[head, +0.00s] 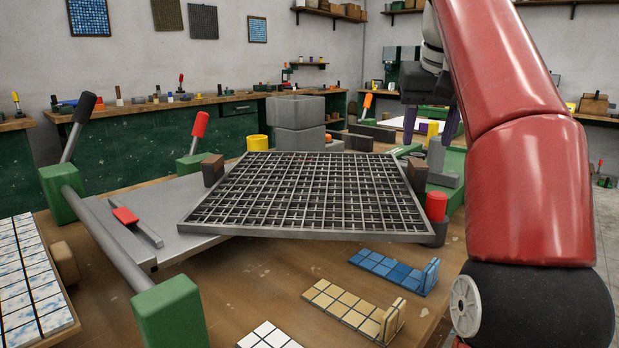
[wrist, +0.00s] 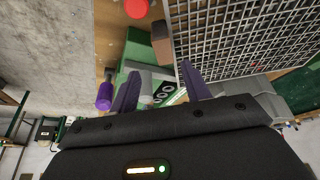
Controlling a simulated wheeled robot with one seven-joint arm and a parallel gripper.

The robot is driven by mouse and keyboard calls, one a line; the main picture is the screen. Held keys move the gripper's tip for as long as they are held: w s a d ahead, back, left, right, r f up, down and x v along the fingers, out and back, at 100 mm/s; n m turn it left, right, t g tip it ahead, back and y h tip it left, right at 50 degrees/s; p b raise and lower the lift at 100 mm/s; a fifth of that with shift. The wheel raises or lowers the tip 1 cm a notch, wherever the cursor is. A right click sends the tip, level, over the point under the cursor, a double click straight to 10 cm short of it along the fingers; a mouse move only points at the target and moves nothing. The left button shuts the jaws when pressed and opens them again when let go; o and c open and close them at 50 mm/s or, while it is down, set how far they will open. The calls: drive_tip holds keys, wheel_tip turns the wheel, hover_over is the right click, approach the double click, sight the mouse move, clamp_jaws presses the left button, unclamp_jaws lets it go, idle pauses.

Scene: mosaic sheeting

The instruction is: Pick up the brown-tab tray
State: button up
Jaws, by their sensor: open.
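A large dark grid tray (head: 305,235) with a grey metal rim lies raised over the bench. A brown block (head: 213,170) stands at its left edge and another brown block (head: 417,173) at its right edge; I cannot tell whether they are fixed to it. The wrist view shows the grid (wrist: 245,35) at the upper right, with a brown block (wrist: 161,42) beside its edge. My gripper (head: 430,128) has purple fingers and hangs behind the grid's right end. In the wrist view my gripper (wrist: 161,72) is open and empty, apart from the block.
A blue tile strip (head: 393,270), a tan one (head: 345,307) and a white one (head: 268,337) lie in front. A red cylinder (head: 436,206) stands at the grid's right corner. Green-ended levers and a grey plate (head: 165,205) fill the left. Grey blocks (head: 297,112) stand behind.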

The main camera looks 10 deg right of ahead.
sight(418, 163)
drive_tip(key=shift+s+a+b+x, duration=0.1)
drive_tip(key=shift+a+b+x, duration=0.1)
drive_tip(key=shift+x, duration=0.7)
drive_tip(key=shift+s+a+b+x, duration=0.1)
drive_tip(key=shift+b+x, duration=0.1)
drive_tip(key=shift+x, duration=0.7)
drive_tip(key=shift+s+a+b+x, duration=0.1)
drive_tip(key=shift+a+b+x, duration=0.1)
drive_tip(key=shift+x, duration=0.75)
drive_tip(key=shift+w+f, duration=0.2)
drive_tip(key=shift+f, duration=0.4)
drive_tip(key=shift+r, duration=0.1)
clamp_jaws()
